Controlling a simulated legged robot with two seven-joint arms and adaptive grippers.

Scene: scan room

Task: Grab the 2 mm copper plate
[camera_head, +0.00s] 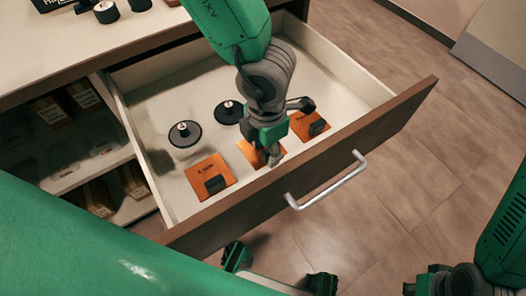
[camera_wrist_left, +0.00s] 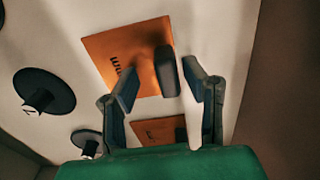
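Three square copper plates with black block handles lie in the open drawer: a left one (camera_head: 207,166), a middle one (camera_head: 247,150) and a right one (camera_head: 298,122). My left gripper (camera_head: 287,130) is over the middle plate and partly hides it. In the left wrist view a copper plate (camera_wrist_left: 110,45) shows "mm", with its number not readable. The open left gripper (camera_wrist_left: 160,90) has its fingers on either side of that plate's handle (camera_wrist_left: 166,72), not closed on it. A second plate (camera_wrist_left: 150,128) is partly hidden below. My right gripper (camera_head: 425,284) is partly visible at lower right.
Two black discs with knobs (camera_head: 184,134) (camera_head: 229,113) lie in the drawer behind the plates. The drawer front (camera_head: 390,118) with its metal handle (camera_head: 330,185) stands close by the plates. Open shelves (camera_head: 65,150) with boxes are at left. The drawer's right end is clear.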

